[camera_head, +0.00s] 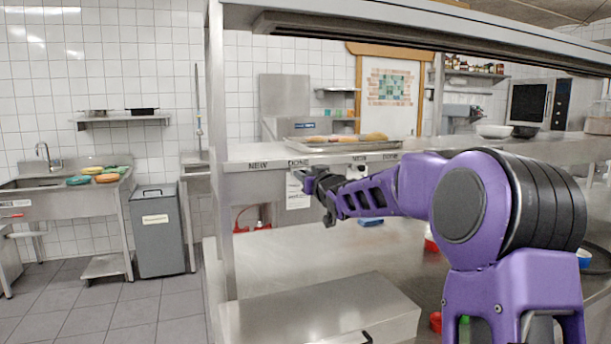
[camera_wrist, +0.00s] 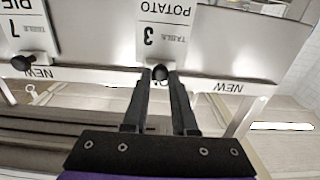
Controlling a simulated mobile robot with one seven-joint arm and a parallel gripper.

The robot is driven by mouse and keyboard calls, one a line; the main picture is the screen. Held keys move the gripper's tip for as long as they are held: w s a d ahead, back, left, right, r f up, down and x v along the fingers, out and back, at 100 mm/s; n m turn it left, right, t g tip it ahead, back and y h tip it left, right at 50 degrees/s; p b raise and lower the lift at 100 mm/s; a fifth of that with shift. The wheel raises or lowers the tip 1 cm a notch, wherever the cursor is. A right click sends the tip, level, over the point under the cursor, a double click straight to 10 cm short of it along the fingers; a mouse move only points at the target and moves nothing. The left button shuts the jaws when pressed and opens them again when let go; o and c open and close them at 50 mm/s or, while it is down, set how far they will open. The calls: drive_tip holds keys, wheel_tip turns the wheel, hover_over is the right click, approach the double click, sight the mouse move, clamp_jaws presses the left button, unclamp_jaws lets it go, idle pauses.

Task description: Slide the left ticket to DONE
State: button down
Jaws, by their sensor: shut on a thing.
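The left ticket (camera_head: 298,192) is a white sheet hanging from the shelf's front rail, below the left DONE label (camera_head: 298,162). In the wrist view, which is upside down, this ticket (camera_wrist: 166,30) reads TABLE 3, POTATO. Its dark round knob (camera_wrist: 160,73) is between the fingertips of my gripper (camera_wrist: 160,76), at a label mostly hidden by the fingers. My gripper (camera_head: 307,182) is shut on the knob. The left NEW label (camera_head: 258,166) has no ticket below it. The other ticket (camera_wrist: 25,30), TABLE 7, hangs by its own knob (camera_wrist: 22,63) at the second NEW label (camera_wrist: 38,73).
A tray with food (camera_head: 335,142) rests on the shelf (camera_head: 440,146) above the rail. A steel box (camera_head: 320,310) stands on the counter below. My arm covers much of the counter's right side. Open floor (camera_head: 90,318) lies to the left.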

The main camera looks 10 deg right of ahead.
drive_tip(key=shift+d+r, duration=0.15)
drive_tip(key=shift+d, duration=0.05)
drive_tip(key=c, duration=0.7)
unclamp_jaws()
drive_tip(key=shift+s+d, duration=0.55)
drive_tip(key=shift+s, duration=2.3)
drive_tip(key=shift+s+d, duration=0.6)
drive_tip(key=shift+s, duration=2.25)
drive_tip(key=shift+s+d, duration=0.55)
drive_tip(key=shift+s, duration=2.3)
drive_tip(key=shift+d+f, duration=0.1)
drive_tip(key=shift+f, duration=0.1)
